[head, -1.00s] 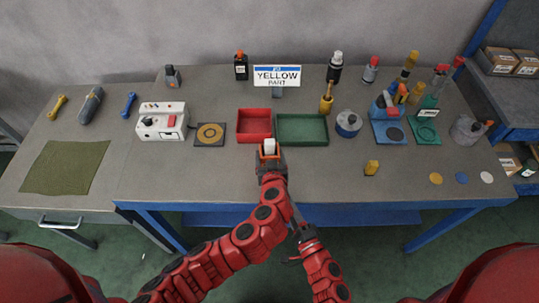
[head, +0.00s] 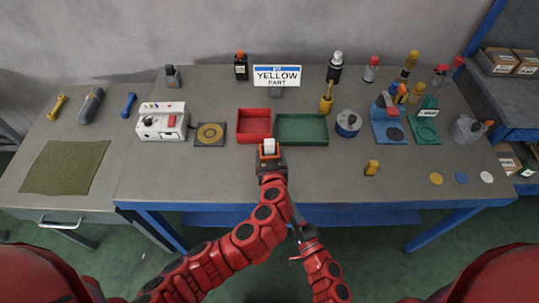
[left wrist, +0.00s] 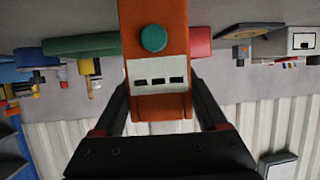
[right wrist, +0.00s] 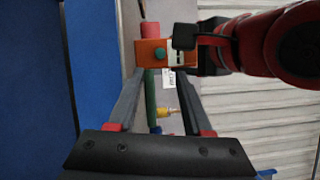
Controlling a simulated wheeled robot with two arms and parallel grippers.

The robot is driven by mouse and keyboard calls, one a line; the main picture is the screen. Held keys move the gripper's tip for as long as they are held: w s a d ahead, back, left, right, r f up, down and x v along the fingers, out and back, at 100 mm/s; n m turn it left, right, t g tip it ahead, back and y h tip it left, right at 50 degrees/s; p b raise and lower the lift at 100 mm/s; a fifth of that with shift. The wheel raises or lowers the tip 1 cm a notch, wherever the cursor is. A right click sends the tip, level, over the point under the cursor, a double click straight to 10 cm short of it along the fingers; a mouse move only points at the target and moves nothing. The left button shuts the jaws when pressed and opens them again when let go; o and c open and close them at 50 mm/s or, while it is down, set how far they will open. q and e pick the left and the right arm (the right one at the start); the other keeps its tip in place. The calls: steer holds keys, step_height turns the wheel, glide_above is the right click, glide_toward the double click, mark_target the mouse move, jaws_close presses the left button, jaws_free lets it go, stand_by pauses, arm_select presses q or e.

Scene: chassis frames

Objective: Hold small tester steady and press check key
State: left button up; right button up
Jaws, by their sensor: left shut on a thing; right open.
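The small tester is an orange block with a white panel, at the front of the table in the head view (head: 269,157). My left gripper (left wrist: 160,100) is shut on the tester (left wrist: 158,104), whose round green check key (left wrist: 153,38) and dark-slotted panel face the left wrist camera. My right gripper (right wrist: 159,76) is open and empty, its fingers pointing toward the tester (right wrist: 147,47). The green key (right wrist: 159,54) shows beyond the fingertips, apart from them as far as I can tell. In the head view my left arm partly hides the right gripper.
Behind the tester lie a red tray (head: 254,139) and a green tray (head: 302,142). A white device (head: 162,133) stands left.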

jaws_close()
stand_by(1.7)
